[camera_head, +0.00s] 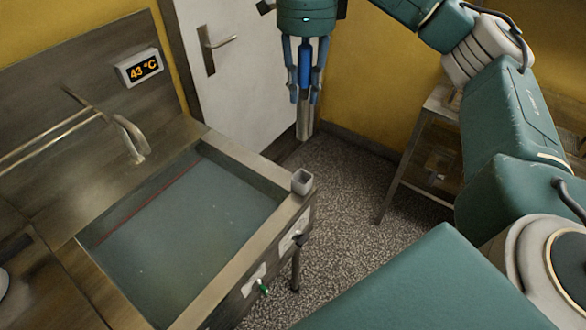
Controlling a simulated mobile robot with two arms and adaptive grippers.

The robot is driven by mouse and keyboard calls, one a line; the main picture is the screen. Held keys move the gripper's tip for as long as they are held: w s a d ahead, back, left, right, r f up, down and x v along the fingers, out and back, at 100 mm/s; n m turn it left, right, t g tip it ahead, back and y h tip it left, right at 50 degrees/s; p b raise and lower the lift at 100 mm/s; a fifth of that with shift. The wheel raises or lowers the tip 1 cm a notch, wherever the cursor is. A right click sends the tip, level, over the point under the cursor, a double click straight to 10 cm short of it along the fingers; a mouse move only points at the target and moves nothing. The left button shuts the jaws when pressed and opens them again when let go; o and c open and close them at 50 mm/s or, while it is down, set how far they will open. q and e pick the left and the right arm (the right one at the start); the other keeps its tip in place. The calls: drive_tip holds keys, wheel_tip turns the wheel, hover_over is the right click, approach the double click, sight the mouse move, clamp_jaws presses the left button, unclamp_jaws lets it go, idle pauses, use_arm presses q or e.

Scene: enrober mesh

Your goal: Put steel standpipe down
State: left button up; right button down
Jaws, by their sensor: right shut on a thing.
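My right gripper (304,96) hangs pointing down at the top middle of the head view. It is shut on the steel standpipe (304,123), which hangs upright between the fingers. My left gripper is not in view.
A steel basin (259,168) full of cloudy water stands at the left, with a tap (130,138) over it. A temperature display (140,67) reads 43 °C. A white door (231,95) stands behind. A metal-legged table (394,186) is at the right. The speckled floor between is clear.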

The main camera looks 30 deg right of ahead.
drive_tip(key=shift+w+d+r+m, duration=0.15)
drive_tip(key=shift+w+m, duration=0.1)
drive_tip(key=shift+m, duration=0.15)
drive_tip(key=b, duration=0.1)
hover_over(304, 137)
drive_tip(key=w, duration=0.1)
drive_tip(key=f, duration=0.3)
drive_tip(key=d+f, duration=0.1)
drive_tip(key=f, duration=0.1)
drive_tip(key=shift+w+f, duration=0.1)
drive_tip(key=shift+f, duration=0.1)
wheel_tip(304, 137, down, 4)
drive_tip(key=shift+r+p, duration=0.1)
drive_tip(key=shift+p, duration=0.5)
wheel_tip(304, 137, down, 5)
drive_tip(key=shift+w+p, duration=0.15)
drive_tip(key=shift+p, duration=0.4)
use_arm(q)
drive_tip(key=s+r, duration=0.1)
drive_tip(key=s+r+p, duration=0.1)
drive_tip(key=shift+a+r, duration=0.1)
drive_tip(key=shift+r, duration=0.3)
use_arm(e)
wheel_tip(304, 137, down, 5)
drive_tip(key=shift+f, duration=0.1)
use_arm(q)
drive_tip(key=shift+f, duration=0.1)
